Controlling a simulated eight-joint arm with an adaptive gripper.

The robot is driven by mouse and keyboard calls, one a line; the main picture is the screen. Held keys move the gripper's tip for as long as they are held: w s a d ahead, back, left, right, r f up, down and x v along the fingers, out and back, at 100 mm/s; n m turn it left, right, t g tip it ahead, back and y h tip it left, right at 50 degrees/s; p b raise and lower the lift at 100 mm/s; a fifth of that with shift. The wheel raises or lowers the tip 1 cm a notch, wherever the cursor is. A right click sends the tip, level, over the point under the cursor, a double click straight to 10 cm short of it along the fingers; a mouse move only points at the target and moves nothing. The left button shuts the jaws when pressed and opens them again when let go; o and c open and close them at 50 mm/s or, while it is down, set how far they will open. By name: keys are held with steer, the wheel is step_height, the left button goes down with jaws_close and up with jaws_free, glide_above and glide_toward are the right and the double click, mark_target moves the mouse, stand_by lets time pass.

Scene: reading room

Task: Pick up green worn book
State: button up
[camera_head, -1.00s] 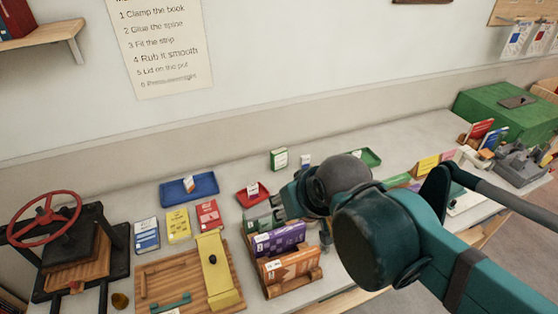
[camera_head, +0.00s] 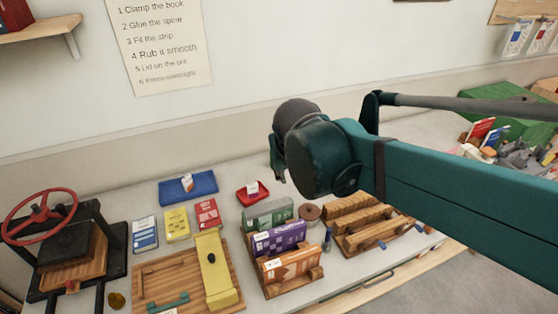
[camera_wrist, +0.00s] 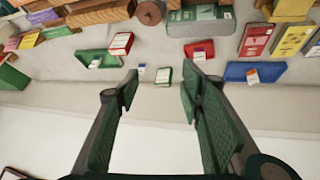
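A green book (camera_head: 268,214) stands upright at the back of a wooden rack, behind a purple book (camera_head: 279,239) and an orange book (camera_head: 290,266). The same green book shows at the top of the wrist view (camera_wrist: 200,21), with a pale label. My gripper (camera_wrist: 160,84) is open, with nothing between its two dark green fingers. In the head view my gripper (camera_head: 279,170) is mostly hidden by the wrist. It is apart from the green book, above and behind it. A small green-edged item with a white face (camera_wrist: 163,77) lies beyond the fingertips.
A red tray (camera_head: 263,199) and a blue tray (camera_head: 213,181) lie behind the rack. A brown round lid (camera_head: 308,211) and an empty-looking slotted wooden rack (camera_head: 352,231) stand to the right. Red (camera_head: 207,214), yellow (camera_head: 177,225) and blue (camera_head: 145,233) books lie left.

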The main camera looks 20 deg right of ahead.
steer(key=w+d+f+m+h+b, duration=0.2)
steer(key=w+d, duration=0.1)
steer(key=w, duration=0.6)
steer(key=w+d+f+m+g+h+b, duration=0.1)
steer(key=w+d+f+m+h, duration=0.15)
steer(key=w, duration=0.55)
steer(key=w+d+f+m+h+b, duration=0.1)
steer(key=w+d+m+h+b, duration=0.15)
steer(key=w, duration=0.65)
steer(key=w+a+f+m+g+h+b, duration=0.1)
steer(key=w+a+f+m+h+b, duration=0.2)
steer(key=w+f, duration=1.1)
steer(key=shift+w+f+m+h, duration=0.15)
steer(key=shift+w+m+h, duration=0.3)
steer(key=shift+m+h, duration=1.6)
steer(key=shift+f+n+h+b, duration=0.1)
steer(key=shift+n+h+b, duration=0.15)
steer(key=shift+b, duration=0.05)
